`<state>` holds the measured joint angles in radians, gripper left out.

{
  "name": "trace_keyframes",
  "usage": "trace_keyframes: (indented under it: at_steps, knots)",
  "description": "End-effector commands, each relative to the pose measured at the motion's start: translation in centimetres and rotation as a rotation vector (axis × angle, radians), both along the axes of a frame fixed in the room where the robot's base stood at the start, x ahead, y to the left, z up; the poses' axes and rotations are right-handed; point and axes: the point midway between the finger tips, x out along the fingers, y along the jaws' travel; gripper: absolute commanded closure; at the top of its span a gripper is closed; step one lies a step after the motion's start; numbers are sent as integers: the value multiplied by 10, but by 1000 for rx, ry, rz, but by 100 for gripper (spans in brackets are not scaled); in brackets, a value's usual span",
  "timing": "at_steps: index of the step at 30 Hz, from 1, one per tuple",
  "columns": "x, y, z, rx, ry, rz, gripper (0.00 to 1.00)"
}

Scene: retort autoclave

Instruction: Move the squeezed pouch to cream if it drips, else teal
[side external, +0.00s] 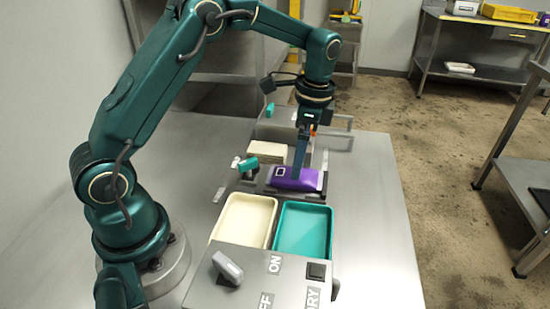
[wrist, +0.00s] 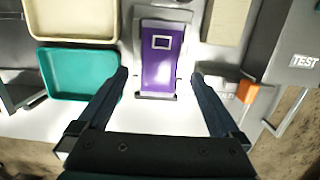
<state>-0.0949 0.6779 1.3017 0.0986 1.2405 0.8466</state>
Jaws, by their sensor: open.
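The purple pouch (side external: 296,179) lies flat in a grey holder on the metal table; it also shows in the wrist view (wrist: 162,64), with a white square outline on it. I see no drip on it. The cream tray (side external: 246,219) and the teal tray (side external: 304,230) stand side by side nearer the side camera, and both look empty. In the wrist view the cream tray (wrist: 75,30) is at upper left and the teal tray (wrist: 76,74) below it. My gripper (wrist: 160,76) is open and empty above the pouch, its fingers apart on either side.
A control box (side external: 250,270) with a grey lever and ON and DRY labels stands in front of the trays. A beige block (side external: 267,152) and a teal-handled part (side external: 247,161) are beside the holder. The table's right side is clear.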

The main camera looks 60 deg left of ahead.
Motion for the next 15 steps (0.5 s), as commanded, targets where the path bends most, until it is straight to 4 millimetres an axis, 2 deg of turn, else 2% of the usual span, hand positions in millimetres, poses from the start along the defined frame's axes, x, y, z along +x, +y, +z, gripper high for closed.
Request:
trace_keyframes:
  at_steps: [9,15]
  knots:
    - [-5,4,-38,0,4,2,0]
    - [-5,4,-47,0,1,2,0]
